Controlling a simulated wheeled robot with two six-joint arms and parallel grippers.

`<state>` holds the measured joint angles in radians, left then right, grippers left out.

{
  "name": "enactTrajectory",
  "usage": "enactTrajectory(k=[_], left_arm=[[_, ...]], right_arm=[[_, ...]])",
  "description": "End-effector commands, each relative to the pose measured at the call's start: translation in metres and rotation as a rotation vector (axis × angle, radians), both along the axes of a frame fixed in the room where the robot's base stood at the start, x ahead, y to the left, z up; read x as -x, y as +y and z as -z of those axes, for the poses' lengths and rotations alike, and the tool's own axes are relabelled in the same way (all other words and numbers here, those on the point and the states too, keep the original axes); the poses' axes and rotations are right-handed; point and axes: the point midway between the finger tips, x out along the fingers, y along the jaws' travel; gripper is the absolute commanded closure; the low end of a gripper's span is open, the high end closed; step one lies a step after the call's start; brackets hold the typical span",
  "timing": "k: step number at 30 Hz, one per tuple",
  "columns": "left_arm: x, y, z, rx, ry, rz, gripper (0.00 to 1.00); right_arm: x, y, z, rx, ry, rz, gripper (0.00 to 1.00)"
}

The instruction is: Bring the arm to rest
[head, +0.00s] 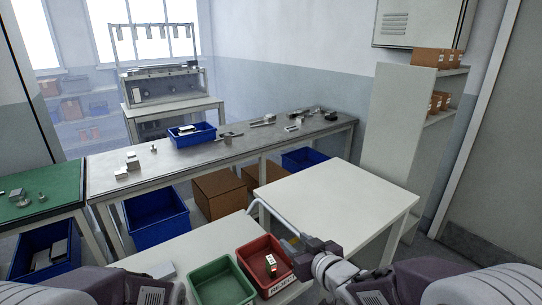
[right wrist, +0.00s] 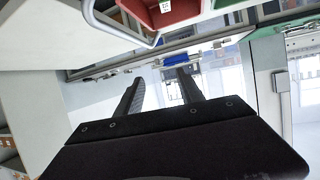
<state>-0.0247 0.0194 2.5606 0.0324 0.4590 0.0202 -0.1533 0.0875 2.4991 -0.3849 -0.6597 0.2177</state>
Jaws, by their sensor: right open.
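My right gripper (head: 301,243) is above the white table, just right of the red bin (head: 249,250). In the right wrist view its two dark fingers (right wrist: 160,82) are spread apart with nothing between them. The red bin also shows at the top of that view (right wrist: 183,17). A small white and red piece (head: 271,264) stands in the red bin. A green bin (head: 220,289) is left of the red one. My left arm shows at the bottom left, but its gripper is out of the picture.
A bent grey rail (head: 275,213) rises behind the red bin, close to my right gripper. A white table (head: 340,195) stands at the right. A long bench (head: 215,150) with metal parts runs behind, with blue bins (head: 157,228) and cardboard boxes (head: 220,192) below.

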Motion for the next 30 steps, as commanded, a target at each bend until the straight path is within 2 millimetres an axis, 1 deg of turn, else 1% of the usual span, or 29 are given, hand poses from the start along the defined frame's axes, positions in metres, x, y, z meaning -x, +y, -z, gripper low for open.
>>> enactTrajectory(k=[1, 2, 3, 5, 6, 8, 9, 10, 12, 14, 15, 17, 30], left_arm=[[0.0, 0.0, -0.039, 0.0, -0.001, 0.0, 0.64], [-0.001, 0.0, -0.046, 0.0, -0.002, 0.0, 0.64], [-0.001, 0.0, -0.053, 0.0, -0.002, 0.0, 0.64], [-0.001, 0.0, -0.059, 0.0, -0.002, 0.0, 0.64], [-0.001, 0.0, -0.061, 0.0, -0.002, 0.0, 0.64], [-0.001, 0.0, -0.062, 0.0, -0.002, 0.0, 0.64], [0.0, 0.0, -0.06, 0.0, -0.001, 0.0, 0.64], [0.0, 0.0, -0.058, 0.0, -0.001, 0.0, 0.64], [0.0, 0.0, -0.057, 0.0, -0.001, 0.0, 0.64], [0.0, 0.0, -0.057, 0.0, -0.001, 0.0, 0.64], [0.0, 0.0, -0.057, 0.0, -0.001, 0.0, 0.64], [0.0, 0.0, -0.057, 0.0, -0.001, 0.0, 0.64], [0.0, 0.0, -0.057, 0.0, -0.001, 0.0, 0.64]], right_arm=[[0.001, -0.031, -0.028, 0.01, 0.059, 0.096, 0.55], [0.007, -0.05, -0.02, 0.03, 0.132, 0.157, 0.55], [0.02, -0.073, -0.005, 0.055, 0.24, 0.231, 0.55], [0.048, -0.097, 0.019, 0.089, 0.407, 0.314, 0.55], [0.07, -0.108, 0.035, 0.108, 0.52, 0.354, 0.55], [0.105, -0.116, 0.056, 0.128, 0.686, 0.391, 0.55], [0.128, -0.117, 0.068, 0.138, 0.786, 0.402, 0.55], [0.143, -0.117, 0.076, 0.147, 0.851, 0.402, 0.55], [0.172, -0.115, 0.085, 0.161, 0.974, 0.398, 0.55], [0.188, -0.113, 0.088, 0.172, 1.039, 0.389, 0.55], [0.194, -0.113, 0.089, 0.18, 1.064, 0.382, 0.55], [0.199, -0.113, 0.09, 0.189, 1.08, 0.374, 0.55], [0.198, -0.113, 0.09, 0.192, 1.077, 0.371, 0.55]])
